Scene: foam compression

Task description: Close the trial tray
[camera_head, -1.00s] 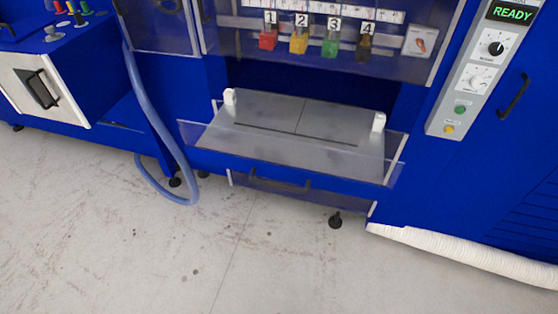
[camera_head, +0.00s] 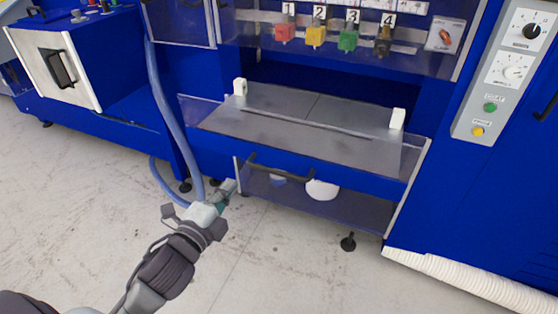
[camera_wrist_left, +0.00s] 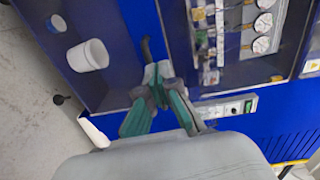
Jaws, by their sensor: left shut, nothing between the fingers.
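The trial tray looks to be the low, clear-walled drawer (camera_head: 350,212) under the grey press table (camera_head: 350,149). It has a dark bar handle (camera_head: 282,173) along its upper front. A white cup (camera_head: 322,189) and a smaller pale piece (camera_head: 277,179) show in it. How far it stands out is hard to tell. My left gripper (camera_head: 231,187) is shut and empty, just left of and below the handle. In the left wrist view its fingertips (camera_wrist_left: 158,73) are near the dark handle (camera_wrist_left: 147,49), seemingly apart from it; the cup (camera_wrist_left: 88,55) is to the left. My right gripper is not in view.
A blue hose (camera_head: 168,110) hangs left of the tray, close to my left gripper. A white ribbed hose (camera_head: 470,285) lies on the floor at right. A control panel (camera_head: 502,75) is at right. The floor in front (camera_head: 290,265) is clear.

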